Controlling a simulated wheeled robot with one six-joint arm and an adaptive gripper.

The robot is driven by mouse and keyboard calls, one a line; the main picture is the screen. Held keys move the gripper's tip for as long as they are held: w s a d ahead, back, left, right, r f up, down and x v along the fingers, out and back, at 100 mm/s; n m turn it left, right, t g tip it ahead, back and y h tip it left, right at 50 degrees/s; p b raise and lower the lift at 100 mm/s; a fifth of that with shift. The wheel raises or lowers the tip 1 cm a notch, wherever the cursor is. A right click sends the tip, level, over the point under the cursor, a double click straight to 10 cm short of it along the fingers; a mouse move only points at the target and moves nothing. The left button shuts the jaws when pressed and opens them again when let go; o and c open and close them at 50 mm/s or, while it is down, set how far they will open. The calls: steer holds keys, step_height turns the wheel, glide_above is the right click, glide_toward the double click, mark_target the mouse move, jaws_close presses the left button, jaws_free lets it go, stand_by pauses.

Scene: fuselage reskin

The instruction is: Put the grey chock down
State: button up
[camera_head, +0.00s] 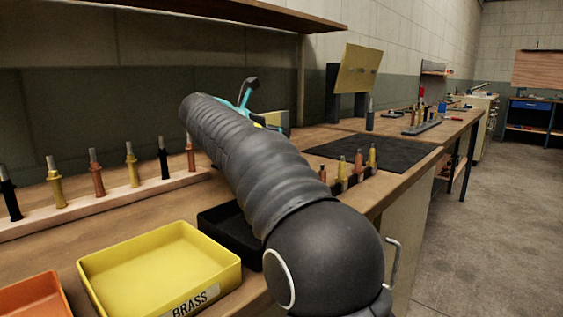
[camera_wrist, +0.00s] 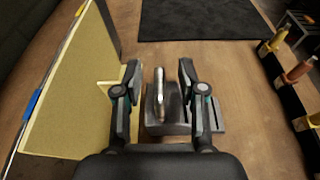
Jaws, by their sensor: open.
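In the wrist view my gripper (camera_wrist: 160,72) is open, with one finger on each side of the grey chock (camera_wrist: 168,122). The chock is a grey block with a slotted part at its right and a bright metal upright piece in its middle. It appears to rest on the wooden bench top (camera_wrist: 205,60), beside the lower edge of a pale yellow panel. Gaps show between the fingertips and the upright piece. In the head view my arm hides the chock and most of my gripper; only a dark and teal part of it (camera_head: 247,93) shows.
The yellow panel (camera_wrist: 75,85) stands close at the left of my gripper. A dark rack (camera_wrist: 285,95) with yellow and copper fasteners is at the right. A black mat (camera_wrist: 195,20) lies beyond. A yellow BRASS tray (camera_head: 160,265) and black tray (camera_head: 228,232) are near.

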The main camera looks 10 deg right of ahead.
jaws_close()
steer(key=shift+r, duration=0.1)
